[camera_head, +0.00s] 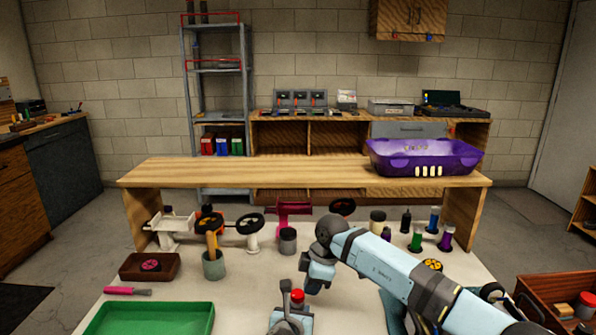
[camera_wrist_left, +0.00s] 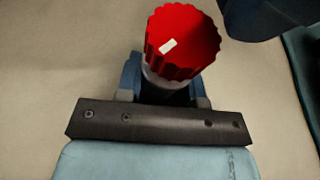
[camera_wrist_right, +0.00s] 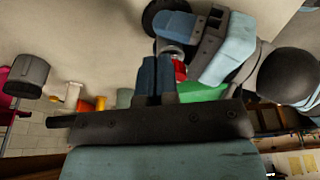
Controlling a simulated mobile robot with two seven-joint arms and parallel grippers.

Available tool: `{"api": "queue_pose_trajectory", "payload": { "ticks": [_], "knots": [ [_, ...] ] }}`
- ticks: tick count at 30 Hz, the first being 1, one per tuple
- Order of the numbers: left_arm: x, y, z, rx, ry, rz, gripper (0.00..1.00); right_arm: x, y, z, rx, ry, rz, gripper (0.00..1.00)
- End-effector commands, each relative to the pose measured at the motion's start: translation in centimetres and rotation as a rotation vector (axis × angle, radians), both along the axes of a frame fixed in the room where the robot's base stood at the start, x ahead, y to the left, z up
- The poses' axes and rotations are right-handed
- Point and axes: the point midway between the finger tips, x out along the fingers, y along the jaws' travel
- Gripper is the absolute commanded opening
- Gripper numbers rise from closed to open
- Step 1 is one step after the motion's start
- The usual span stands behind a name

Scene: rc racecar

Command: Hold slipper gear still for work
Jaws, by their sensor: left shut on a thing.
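The slipper gear appears as a red toothed cylinder (camera_head: 297,296) with a pale mark on its top, seen best in the left wrist view (camera_wrist_left: 183,40). My left gripper (camera_head: 294,312) is shut on the grey part below the red teeth and holds it upright at the front middle of the table. My right gripper (camera_head: 307,286) is just right of the red gear, apart from it as far as I can tell. In the right wrist view its two blue fingers (camera_wrist_right: 157,78) lie together, with nothing visible between them; the red gear shows partly hidden behind them.
The pale table (camera_head: 240,290) holds a green tray (camera_head: 150,320), a brown tray (camera_head: 135,268), a grey cup (camera_head: 213,266) with tools and several stands and bottles. A wooden bench behind carries a purple bin (camera_head: 425,158). A wooden box (camera_head: 540,290) stands at right. My right arm crosses the table's right half.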

Motion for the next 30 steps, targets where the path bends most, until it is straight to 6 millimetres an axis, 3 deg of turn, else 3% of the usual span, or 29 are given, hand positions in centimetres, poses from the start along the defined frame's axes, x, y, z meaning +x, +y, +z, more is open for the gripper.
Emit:
{"api": "queue_pose_trajectory", "payload": {
  "ticks": [1, 30],
  "knots": [
    [-0.3, 0.2, -0.9, 0.007, 0.013, 0.003, 0.09, -0.1, -0.1, -0.6, -0.005, 0.006, -0.002, 0.0],
    [-0.2, 0.0, -0.8, 0.003, 0.009, 0.001, 0.09, -1.2, 0.0, -1.0, -0.009, 0.012, 0.003, 0.0]
  ]
}}
